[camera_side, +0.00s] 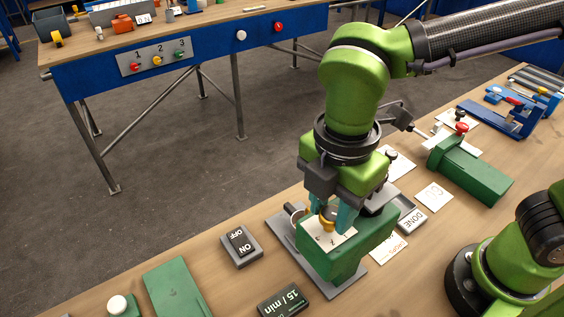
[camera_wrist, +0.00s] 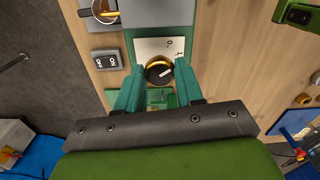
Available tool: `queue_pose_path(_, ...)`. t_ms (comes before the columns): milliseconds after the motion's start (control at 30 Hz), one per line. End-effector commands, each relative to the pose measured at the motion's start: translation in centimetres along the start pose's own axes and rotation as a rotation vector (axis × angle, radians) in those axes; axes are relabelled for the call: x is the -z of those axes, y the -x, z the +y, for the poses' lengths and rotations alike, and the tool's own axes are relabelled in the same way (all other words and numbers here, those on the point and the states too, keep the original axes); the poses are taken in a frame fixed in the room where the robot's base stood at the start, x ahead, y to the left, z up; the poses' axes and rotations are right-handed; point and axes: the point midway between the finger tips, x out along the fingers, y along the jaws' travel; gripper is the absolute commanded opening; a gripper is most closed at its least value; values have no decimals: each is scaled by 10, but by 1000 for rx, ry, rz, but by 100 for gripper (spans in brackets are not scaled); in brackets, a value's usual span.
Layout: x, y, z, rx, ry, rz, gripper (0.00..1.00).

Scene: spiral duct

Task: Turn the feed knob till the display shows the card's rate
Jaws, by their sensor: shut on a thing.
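The feed knob (camera_side: 329,214) is a dark round knob with a brass-coloured rim on a white scale plate, on top of a green box (camera_side: 345,258). In the wrist view the knob (camera_wrist: 159,72) shows a pale pointer line slanting up and right. My gripper (camera_side: 330,217) is shut on the knob from above, one teal finger on each side; in the wrist view the fingers (camera_wrist: 158,77) flank it. The dark display (camera_side: 283,300) at the bottom edge reads 15 /min. A white card (camera_side: 388,250) lies behind the green box, partly hidden; its rate is not legible.
An ON/OFF switch (camera_side: 241,245) sits left of the green box. A DONE button box (camera_side: 410,216) stands to its right. A green clamp-like device (camera_side: 468,170) and a white card (camera_side: 433,196) lie further right. A green block (camera_side: 175,289) lies at the lower left.

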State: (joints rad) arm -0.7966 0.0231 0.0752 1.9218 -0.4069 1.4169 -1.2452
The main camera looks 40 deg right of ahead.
Motion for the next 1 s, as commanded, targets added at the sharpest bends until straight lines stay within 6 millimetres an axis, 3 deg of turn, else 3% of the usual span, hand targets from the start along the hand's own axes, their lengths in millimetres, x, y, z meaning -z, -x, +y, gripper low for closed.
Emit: queue_pose_path(1000,0,1,0,0,-908,1,6)
